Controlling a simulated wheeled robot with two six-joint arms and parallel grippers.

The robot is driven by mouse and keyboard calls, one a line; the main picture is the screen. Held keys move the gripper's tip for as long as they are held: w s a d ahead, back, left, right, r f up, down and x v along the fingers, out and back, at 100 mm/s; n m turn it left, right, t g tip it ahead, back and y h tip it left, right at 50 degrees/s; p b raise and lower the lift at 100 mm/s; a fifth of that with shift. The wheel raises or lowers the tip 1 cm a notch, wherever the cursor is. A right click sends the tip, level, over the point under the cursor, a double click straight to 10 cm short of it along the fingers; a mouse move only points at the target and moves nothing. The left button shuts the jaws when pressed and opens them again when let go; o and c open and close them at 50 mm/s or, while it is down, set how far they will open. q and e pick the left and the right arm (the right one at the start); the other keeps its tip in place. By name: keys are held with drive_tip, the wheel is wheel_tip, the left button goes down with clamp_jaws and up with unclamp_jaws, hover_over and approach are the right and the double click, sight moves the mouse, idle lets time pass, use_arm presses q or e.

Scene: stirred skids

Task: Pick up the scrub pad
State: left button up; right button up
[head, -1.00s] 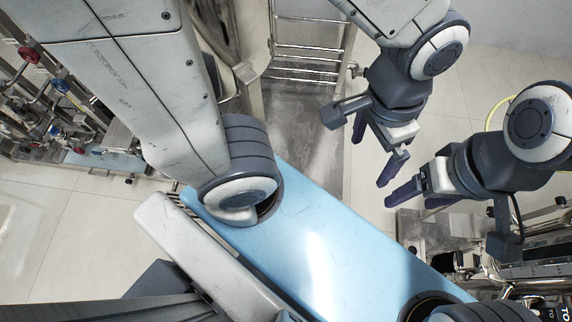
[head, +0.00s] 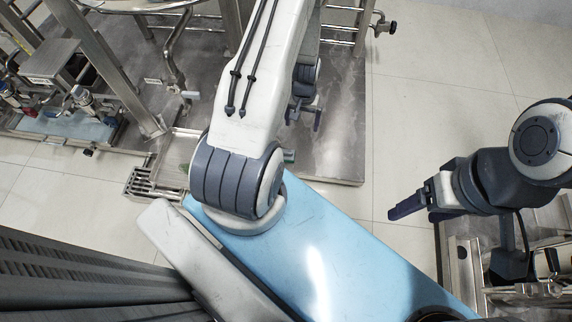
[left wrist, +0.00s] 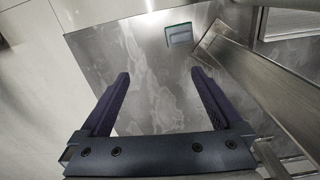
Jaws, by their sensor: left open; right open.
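The scrub pad (left wrist: 179,34), a small block with a teal-green edge and a paler face, lies on a grey steel surface (left wrist: 145,55) in the left wrist view. My left gripper (left wrist: 160,75) is open and empty; the pad is beyond its fingertips, slightly to the right, with a visible gap. In the head view my left gripper (head: 305,112) is partly hidden behind its own arm, over the steel platform (head: 340,150). My right gripper (head: 410,212) is open and empty over the floor at the right.
A steel bar (left wrist: 255,75) lies close to the pad's right in the left wrist view. Steel frame posts (head: 120,75) and pipework with valves (head: 80,105) stand at the left. Metal equipment (head: 480,260) stands at the lower right. Tiled floor (head: 440,100) is clear right of the platform.

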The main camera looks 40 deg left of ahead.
use_arm(q)
drive_tip(key=shift+n, duration=0.7)
drive_tip(key=s+a+f+b, duration=0.1)
drive_tip(key=f, duration=0.2)
drive_tip(key=s+a+f+b, duration=0.1)
drive_tip(key=f, duration=0.2)
drive_tip(key=a+f+b, duration=0.1)
drive_tip(key=a+f, duration=0.1)
drive_tip(key=f, duration=0.2)
drive_tip(key=shift+s, duration=0.4)
wheel_tip(320, 180, down, 5)
drive_tip(key=b, duration=0.4)
drive_tip(key=shift+b, duration=0.35)
wheel_tip(320, 180, down, 5)
drive_tip(key=b, duration=0.5)
drive_tip(key=shift+s, duration=0.1)
use_arm(e)
wheel_tip(320, 180, down, 15)
use_arm(q)
drive_tip(key=c, duration=1.1)
drive_tip(key=shift+r, duration=0.15)
use_arm(e)
drive_tip(key=shift+r, duration=0.15)
